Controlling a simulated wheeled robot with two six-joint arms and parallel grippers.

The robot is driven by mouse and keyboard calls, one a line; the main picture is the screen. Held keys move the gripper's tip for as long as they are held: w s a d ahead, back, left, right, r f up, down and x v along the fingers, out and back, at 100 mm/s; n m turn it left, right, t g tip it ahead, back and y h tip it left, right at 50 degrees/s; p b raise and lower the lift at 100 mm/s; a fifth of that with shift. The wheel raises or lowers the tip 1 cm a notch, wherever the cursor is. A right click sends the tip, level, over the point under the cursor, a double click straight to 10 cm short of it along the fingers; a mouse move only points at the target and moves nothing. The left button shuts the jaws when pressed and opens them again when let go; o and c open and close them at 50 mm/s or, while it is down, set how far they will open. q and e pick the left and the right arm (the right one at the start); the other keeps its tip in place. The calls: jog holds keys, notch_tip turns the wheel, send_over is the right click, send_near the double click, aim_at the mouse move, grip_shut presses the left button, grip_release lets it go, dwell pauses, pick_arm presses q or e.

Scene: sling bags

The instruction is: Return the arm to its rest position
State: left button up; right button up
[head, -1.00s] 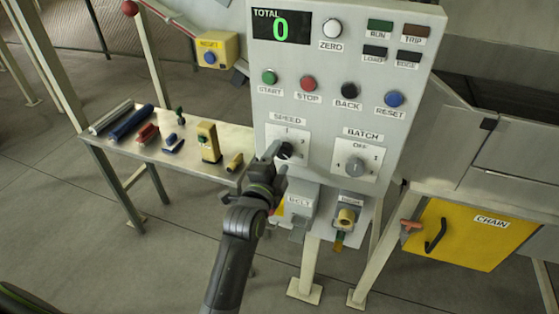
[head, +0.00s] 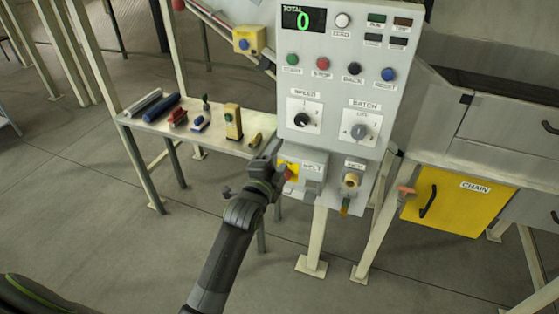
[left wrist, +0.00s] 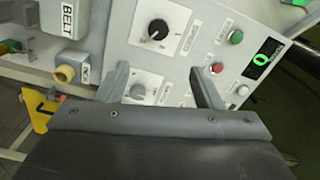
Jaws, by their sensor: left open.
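My left gripper (head: 268,156) is open and empty in the head view, in front of the lower left part of the grey control panel (head: 333,92). In the left wrist view its two fingers (left wrist: 160,85) stand apart with nothing between them but the panel face behind. The black SPEED knob (head: 301,120) is clear of the gripper; it also shows in the left wrist view (left wrist: 158,29). The BATCH knob (head: 359,131) sits to its right, and shows between the fingers in the left wrist view (left wrist: 138,91). My right gripper is not in view.
A bench (head: 240,149) with several tools stands left of the panel. A red button on a yellow plate (head: 289,172) and the BELT box (head: 315,170) are close to the gripper. A yellow CHAIN door (head: 450,203) is at right. The floor in front is open.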

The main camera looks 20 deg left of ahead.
pick_arm(q)
jog(key=s+a+f+n+g+b, duration=0.1)
jog(key=s+f+n+g, duration=0.1)
jog(key=f, duration=1)
jog(key=s+a+f+n+g+b, duration=0.1)
jog(key=s+a+f+n+g, duration=0.15)
jog(key=f, duration=0.95)
jog(key=s+a+f+n+g+b, duration=0.1)
jog(key=s+f+n+g, duration=0.3)
jog(key=s+f, duration=1.1)
jog(key=s+a+f+n+g+y+b, duration=0.1)
jog(key=s+a+f+n+g, duration=0.2)
jog(key=s+f, duration=1.2)
jog(key=shift+s+f+n+g, duration=0.35)
jog(key=shift+f+n+g, duration=0.1)
jog(key=shift+f+g, duration=0.4)
jog(key=s+f+n+g, duration=0.1)
jog(key=s+f, duration=0.1)
jog(key=s, duration=0.4)
jog(key=s+a+f+n+g+b, duration=0.1)
jog(key=s+f, duration=0.1)
jog(key=s, duration=0.4)
jog(key=s+f+n+g, duration=0.1)
jog(key=s, duration=0.5)
jog(key=shift+s+a+f+n+g, duration=0.2)
jog(key=shift+f+n+g, duration=0.1)
jog(key=shift+f, duration=0.1)
jog(key=shift+c, duration=0.2)
